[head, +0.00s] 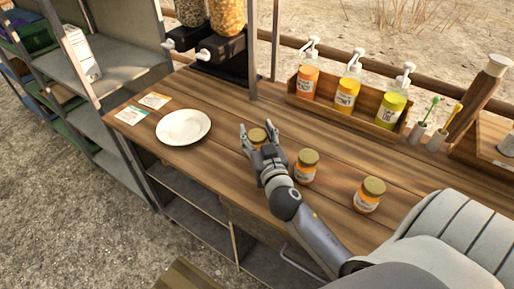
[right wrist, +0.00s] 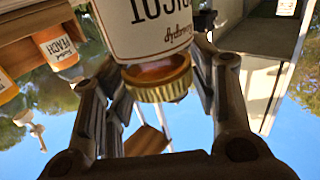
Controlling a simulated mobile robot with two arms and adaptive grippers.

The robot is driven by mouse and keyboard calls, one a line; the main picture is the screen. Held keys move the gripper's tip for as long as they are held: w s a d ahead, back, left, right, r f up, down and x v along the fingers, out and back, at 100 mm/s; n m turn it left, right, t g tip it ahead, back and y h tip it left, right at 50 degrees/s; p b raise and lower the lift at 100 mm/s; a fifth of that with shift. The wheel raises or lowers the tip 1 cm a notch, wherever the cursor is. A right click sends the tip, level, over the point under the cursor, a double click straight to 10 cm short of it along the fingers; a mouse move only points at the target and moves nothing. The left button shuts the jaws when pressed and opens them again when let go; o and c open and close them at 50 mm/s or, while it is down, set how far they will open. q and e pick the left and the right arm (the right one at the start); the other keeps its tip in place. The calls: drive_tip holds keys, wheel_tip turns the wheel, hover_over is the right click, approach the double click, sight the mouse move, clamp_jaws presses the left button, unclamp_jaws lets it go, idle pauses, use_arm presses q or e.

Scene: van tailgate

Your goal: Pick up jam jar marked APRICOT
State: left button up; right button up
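A jam jar with a gold lid (head: 257,136) stands on the wooden counter between the fingers of my right gripper (head: 257,143). In the right wrist view, the jar's gold lid (right wrist: 160,80) and white label are between the spread fingers, with gaps showing on both sides. The label is cut off; its visible inverted letters fit the end of APRICOT. Two more orange jars stand to the right, a middle one (head: 305,167) and a right one (head: 369,195); their labels are too small to read. My left gripper is not in view.
A white plate (head: 183,127) and two cards lie left of the gripper. A wooden rack (head: 318,103) with several pump bottles stands behind the jars. Cereal dispensers (head: 222,50) stand at the back. Cups with stirrers (head: 436,139) are at right. The counter's front edge is close.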

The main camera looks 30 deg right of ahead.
drive_tip(key=shift+r, duration=0.1)
clamp_jaws()
